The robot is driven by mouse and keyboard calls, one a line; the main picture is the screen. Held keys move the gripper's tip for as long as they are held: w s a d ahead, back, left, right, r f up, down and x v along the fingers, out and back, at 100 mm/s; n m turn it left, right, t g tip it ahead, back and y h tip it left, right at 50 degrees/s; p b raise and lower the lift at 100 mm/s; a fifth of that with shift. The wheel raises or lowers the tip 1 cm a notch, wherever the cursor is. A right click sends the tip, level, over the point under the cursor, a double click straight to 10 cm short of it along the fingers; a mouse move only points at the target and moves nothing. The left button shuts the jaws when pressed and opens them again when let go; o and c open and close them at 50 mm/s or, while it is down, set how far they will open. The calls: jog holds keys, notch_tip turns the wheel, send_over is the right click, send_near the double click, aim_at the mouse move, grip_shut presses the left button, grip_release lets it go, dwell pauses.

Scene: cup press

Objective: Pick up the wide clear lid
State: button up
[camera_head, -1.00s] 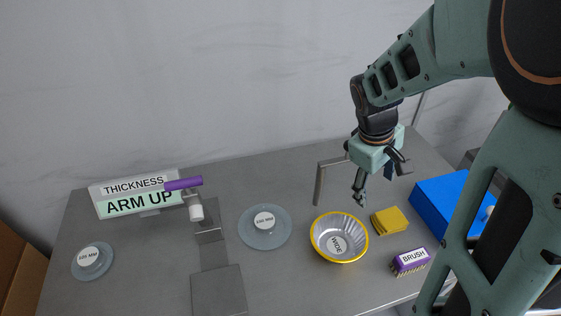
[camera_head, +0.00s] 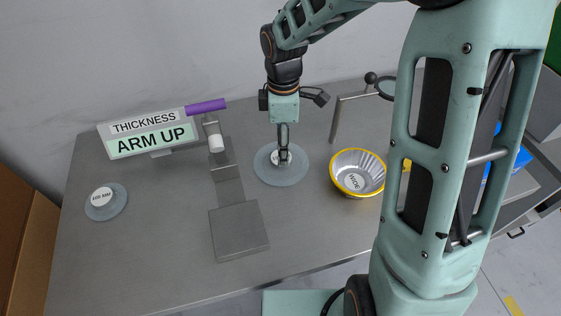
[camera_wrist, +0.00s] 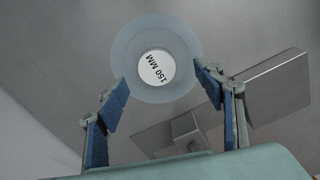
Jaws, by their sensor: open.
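The wide clear lid (camera_head: 292,177) is a translucent disc with a white round label in its middle. It lies flat on the grey table, in the middle of the head view. In the wrist view the lid (camera_wrist: 130,45) fills the top centre, and its label reads 150 MM. My gripper (camera_head: 283,153) points down over the lid's middle and partly hides the label in the head view. In the wrist view my gripper (camera_wrist: 164,82) is open and empty, with blue finger pads spread near the lid's lower edge. I cannot tell how high the fingertips are.
A smaller clear lid (camera_head: 119,202) lies at the far left. The grey press (camera_head: 240,228) with its purple handle (camera_head: 206,106) stands left of the wide lid. A yellow-rimmed bowl (camera_head: 377,178) marked WIDE stands to the right. The sign (camera_head: 150,138) reads ARM UP.

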jog(key=f, duration=0.5)
jog(key=shift+w+a+f, duration=0.3)
jog(key=c, duration=0.8)
jog(key=shift+c, duration=0.2)
